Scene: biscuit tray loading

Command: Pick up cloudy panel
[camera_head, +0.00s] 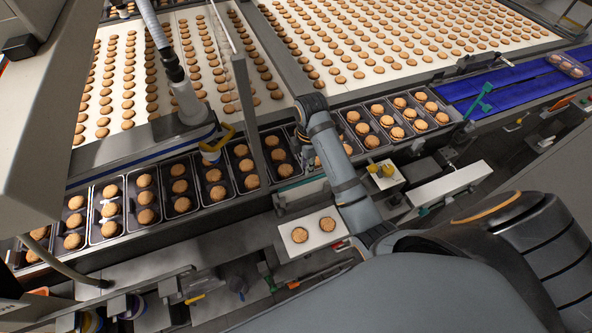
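A thin, pale, see-through panel edge (225,35) rises over the conveyor at upper left, beside a grey upright post (245,120). I cannot tell for sure that this is the cloudy panel. My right arm reaches from the lower right over the row of biscuit trays. Its far end, with the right gripper (312,106), is above the trays near the middle. The fingers are too small and dark to tell open from shut, and nothing is clearly seen held. My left gripper is not in view.
Black trays (161,177) of biscuits run in a diagonal row. Wide white belts (275,85) of biscuits lie behind, and a blue belt (500,82) is at right. A small white plate (313,247) with two biscuits lies in front. A hose and nozzle (185,95) hang at left.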

